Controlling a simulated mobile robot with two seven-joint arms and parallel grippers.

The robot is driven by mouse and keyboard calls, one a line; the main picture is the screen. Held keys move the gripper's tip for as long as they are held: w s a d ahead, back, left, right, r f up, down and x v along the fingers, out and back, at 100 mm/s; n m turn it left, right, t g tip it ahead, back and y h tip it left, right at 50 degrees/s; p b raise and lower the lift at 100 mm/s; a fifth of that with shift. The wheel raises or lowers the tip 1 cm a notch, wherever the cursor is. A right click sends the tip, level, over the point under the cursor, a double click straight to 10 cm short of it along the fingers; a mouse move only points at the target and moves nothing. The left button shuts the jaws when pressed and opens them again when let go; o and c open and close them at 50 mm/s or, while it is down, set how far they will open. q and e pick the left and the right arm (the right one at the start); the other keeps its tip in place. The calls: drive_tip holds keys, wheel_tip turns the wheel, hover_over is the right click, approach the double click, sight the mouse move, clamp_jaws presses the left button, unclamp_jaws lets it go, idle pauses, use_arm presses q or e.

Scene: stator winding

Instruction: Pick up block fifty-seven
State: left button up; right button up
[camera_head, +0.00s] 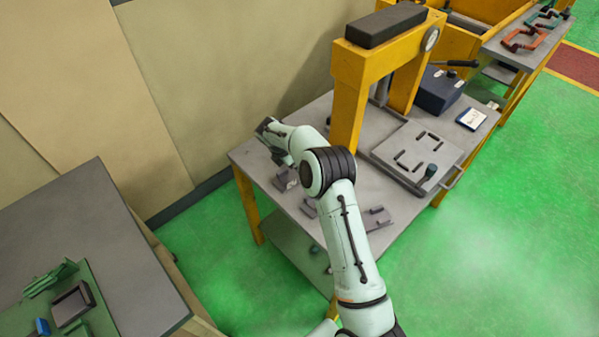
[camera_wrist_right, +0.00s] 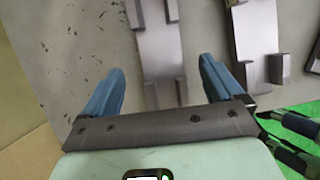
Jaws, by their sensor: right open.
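My right gripper (camera_wrist_right: 161,66) is open and empty, its two blue fingers spread. In the head view the right gripper (camera_head: 270,141) is over the left end of the grey press table (camera_head: 335,262). In the right wrist view a grey metal block (camera_wrist_right: 158,45) lies ahead, its near end between the fingers; I cannot tell whether they touch it. A second block (camera_wrist_right: 256,35) lies to its right. In the head view, blocks lie at the table's left end (camera_head: 284,180), beside my arm (camera_head: 308,207) and right of it (camera_head: 377,218). No number is readable, so I cannot tell which is block fifty-seven.
A yellow press (camera_head: 350,95) stands behind my right arm, with a flat plate (camera_head: 405,150) and a dark blue box (camera_head: 440,90) to its right. A grey bench (camera_head: 105,235) with a green fixture (camera_head: 50,280) stands at left. Green floor is clear at right.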

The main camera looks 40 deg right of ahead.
drive_tip(key=shift+x, duration=2.75)
drive_tip(key=shift+r, duration=0.1)
drive_tip(key=c, duration=1.6)
